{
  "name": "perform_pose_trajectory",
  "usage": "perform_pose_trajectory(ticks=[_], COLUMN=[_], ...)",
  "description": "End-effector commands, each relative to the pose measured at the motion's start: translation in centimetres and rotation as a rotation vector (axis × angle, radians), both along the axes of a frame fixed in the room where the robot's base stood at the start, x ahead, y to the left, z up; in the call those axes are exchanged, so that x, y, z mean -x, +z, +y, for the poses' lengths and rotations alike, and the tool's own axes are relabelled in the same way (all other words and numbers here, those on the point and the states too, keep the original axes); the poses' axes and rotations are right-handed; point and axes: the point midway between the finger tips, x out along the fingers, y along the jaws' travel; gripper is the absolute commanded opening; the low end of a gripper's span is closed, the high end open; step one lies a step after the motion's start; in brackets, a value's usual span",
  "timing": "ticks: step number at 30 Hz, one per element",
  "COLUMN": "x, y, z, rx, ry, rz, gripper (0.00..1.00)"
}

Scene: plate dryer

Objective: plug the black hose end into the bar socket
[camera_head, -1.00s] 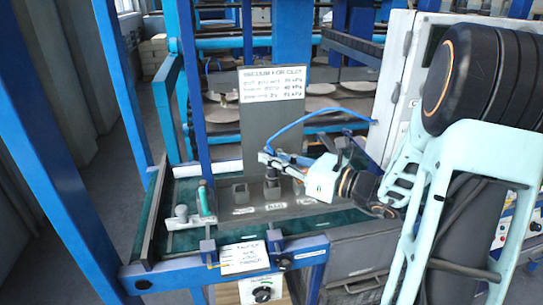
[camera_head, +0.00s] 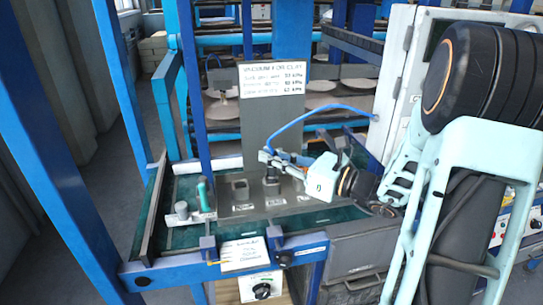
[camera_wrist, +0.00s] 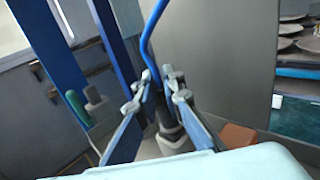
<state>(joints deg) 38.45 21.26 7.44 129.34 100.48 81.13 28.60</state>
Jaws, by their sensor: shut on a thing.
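My gripper (camera_head: 268,160) reaches in from the right, with its fingers closed around the hose end. In the wrist view, the two fingers (camera_wrist: 159,80) stand on either side of the blue hose (camera_wrist: 146,42). The black hose end (camera_wrist: 163,118) points down below the fingers. It is lined up with a dark grey socket (camera_head: 271,187) in the row on the bench, which also shows in the wrist view (camera_wrist: 174,142). I cannot tell whether the end is inside the socket or just above it. Another grey socket (camera_head: 240,190) stands to its left.
A green-handled lever (camera_head: 203,194) stands left of the sockets. A grey panel with a white sign (camera_head: 273,82) rises behind them. The blue frame (camera_head: 65,150) borders the left, and a white cabinet (camera_head: 397,85) stands right. Racks with plates (camera_head: 222,112) lie behind.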

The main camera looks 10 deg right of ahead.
Motion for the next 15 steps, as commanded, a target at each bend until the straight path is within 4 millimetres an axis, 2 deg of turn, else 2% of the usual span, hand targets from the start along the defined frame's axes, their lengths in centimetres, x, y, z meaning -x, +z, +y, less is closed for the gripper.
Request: perform_pose_trajectory(ticks=[15], x=[0.00], y=[-0.43], z=[0.00], rx=[0.000], ry=[0.000], rz=[0.000], gripper=[0.00])
